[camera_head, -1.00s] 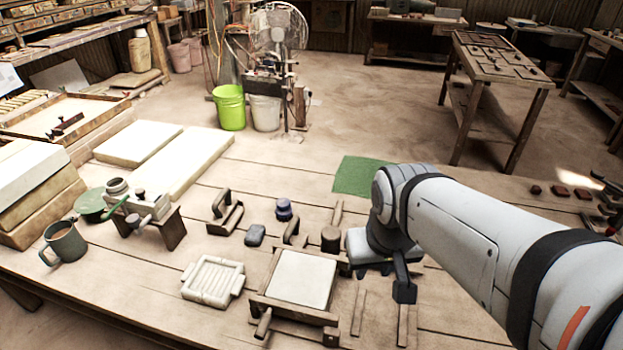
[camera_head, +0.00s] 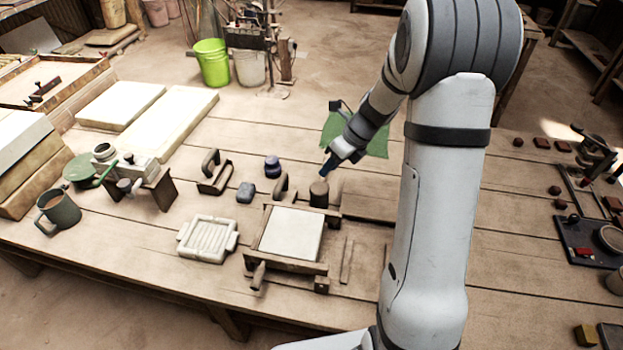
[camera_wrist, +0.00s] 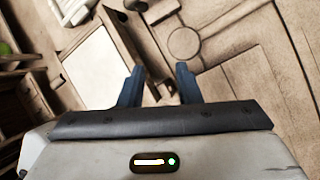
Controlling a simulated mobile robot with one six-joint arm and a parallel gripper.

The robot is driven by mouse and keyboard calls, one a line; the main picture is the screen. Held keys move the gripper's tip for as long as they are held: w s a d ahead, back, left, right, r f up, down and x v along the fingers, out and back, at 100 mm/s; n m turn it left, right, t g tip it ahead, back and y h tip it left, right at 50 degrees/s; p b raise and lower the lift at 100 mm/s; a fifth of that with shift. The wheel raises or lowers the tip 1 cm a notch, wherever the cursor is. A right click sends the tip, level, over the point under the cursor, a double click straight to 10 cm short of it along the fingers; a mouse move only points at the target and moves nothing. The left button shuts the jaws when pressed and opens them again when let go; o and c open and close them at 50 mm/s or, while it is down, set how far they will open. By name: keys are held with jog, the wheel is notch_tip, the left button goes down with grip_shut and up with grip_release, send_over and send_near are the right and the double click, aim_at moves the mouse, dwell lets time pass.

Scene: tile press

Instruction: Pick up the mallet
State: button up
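The mallet (camera_head: 319,194) lies on the wooden bench behind the right corner of the tile frame. Its dark round head shows in the head view; its handle is mostly hidden by my gripper. My gripper (camera_head: 327,170) points down and to the left, just behind and above the mallet head. In the wrist view the two blue fingers (camera_wrist: 158,72) are apart, with nothing clearly held between them. I cannot clearly make out the mallet in the wrist view, and contact with it cannot be told.
The tile frame (camera_head: 257,245), also in the wrist view (camera_wrist: 125,50), stands in front of the mallet. A green mat (camera_head: 376,142) lies behind.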

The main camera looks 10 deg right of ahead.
aim_at(321, 184)
jog(key=w+f+m, duration=0.3)
jog(key=f+m, duration=0.1)
jog(key=f, duration=0.1)
jog(key=w+f+m+p, duration=0.1)
jog(key=w+f+m, duration=0.2)
jog(key=f, duration=0.3)
jog(key=w+f+m+y, duration=0.1)
jog(key=w+f+m, duration=0.1)
jog(key=f+m, duration=0.2)
jog(key=shift+w+a+f+m+t, duration=0.15)
jog(key=shift+w+f+m+t, duration=0.05)
jog(key=shift+f, duration=0.25)
jog(key=shift+w+a+f+m+t, duration=0.1)
jog(key=shift+w+f+m+t, duration=0.1)
jog(key=shift+f, duration=0.2)
jog(key=shift+c, duration=0.4)
grip_shut()
